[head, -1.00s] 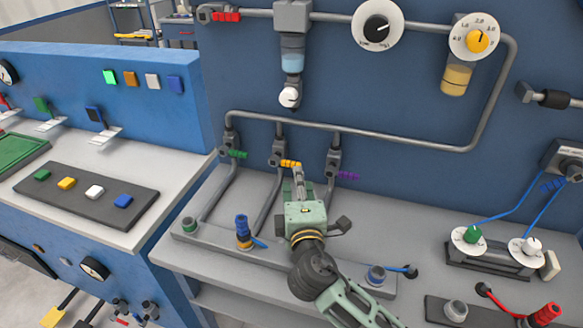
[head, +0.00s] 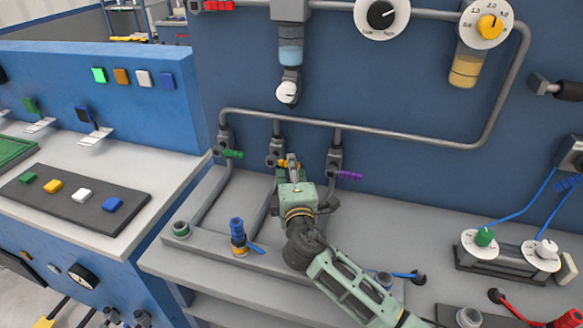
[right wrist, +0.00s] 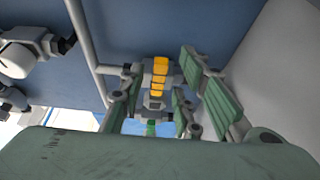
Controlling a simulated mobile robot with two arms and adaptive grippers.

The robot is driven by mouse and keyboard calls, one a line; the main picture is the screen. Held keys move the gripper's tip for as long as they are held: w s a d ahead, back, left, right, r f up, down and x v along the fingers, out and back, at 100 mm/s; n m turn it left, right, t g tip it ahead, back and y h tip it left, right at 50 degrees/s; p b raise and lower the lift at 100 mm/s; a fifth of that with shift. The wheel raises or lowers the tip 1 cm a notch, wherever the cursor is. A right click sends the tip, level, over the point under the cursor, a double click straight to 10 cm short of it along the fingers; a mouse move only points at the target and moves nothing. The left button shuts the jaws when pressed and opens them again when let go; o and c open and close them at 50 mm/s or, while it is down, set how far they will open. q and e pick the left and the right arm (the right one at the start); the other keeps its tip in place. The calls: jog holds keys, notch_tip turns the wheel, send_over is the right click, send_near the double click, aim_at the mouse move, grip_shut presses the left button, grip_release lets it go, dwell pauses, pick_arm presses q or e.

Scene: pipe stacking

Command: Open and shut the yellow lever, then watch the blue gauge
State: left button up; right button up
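The yellow lever (head: 283,163) is on the middle valve of the pipe run, partly covered by my right gripper in the head view. The right wrist view shows the yellow lever (right wrist: 159,78) more fully. My right gripper (head: 291,172) is at the lever, its fingers (right wrist: 160,98) apart with the lever in line between them. I cannot tell whether they touch it. A cup with blue content (head: 290,56) hangs from the upper pipe with a small white dial (head: 287,92) below it. I cannot tell if this is the blue gauge. My left gripper is not in view.
A green lever (head: 233,154) and a purple lever (head: 350,175) flank the yellow one on neighbouring valves. Pipes (head: 410,144) run along the blue wall. A blue-topped fitting (head: 237,229) stands left of my arm.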

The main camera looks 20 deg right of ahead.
jog(key=shift+w, duration=0.2)
grip_shut()
dwell(0.6)
